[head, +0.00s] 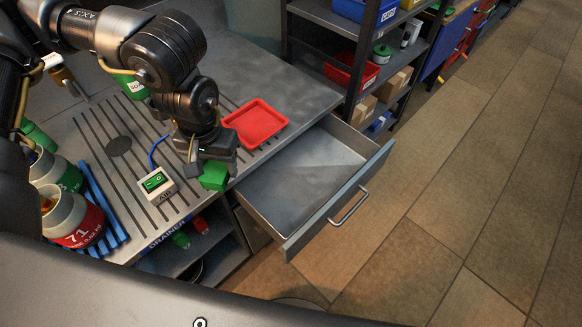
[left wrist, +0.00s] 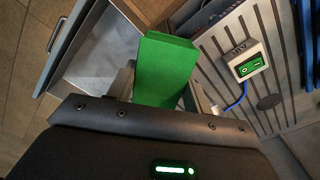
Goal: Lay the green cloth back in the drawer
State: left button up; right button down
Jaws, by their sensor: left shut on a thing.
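The green cloth (head: 214,176) is a folded block held at the tip of my left gripper (head: 210,160), near the counter's edge beside the drawer. In the left wrist view the cloth (left wrist: 164,68) sticks out from my shut left gripper (left wrist: 158,100). The drawer (head: 300,185) is pulled open from under the counter and its visible floor is bare. It also shows in the left wrist view (left wrist: 92,55), to the left of the cloth. My right gripper is in neither view.
A red tray (head: 255,123) lies on the counter just behind the gripper. A switch box (head: 155,183) with a blue cable sits on the grooved drainer. Large labelled containers (head: 72,217) stand on a blue rack at left. A shelf unit (head: 345,50) stands behind the drawer.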

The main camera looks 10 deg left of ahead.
aim_at(312, 184)
jog(key=k, duration=0.6)
jog(key=z, duration=0.8)
jog(key=i, duration=1.15)
jog(key=u, duration=0.2)
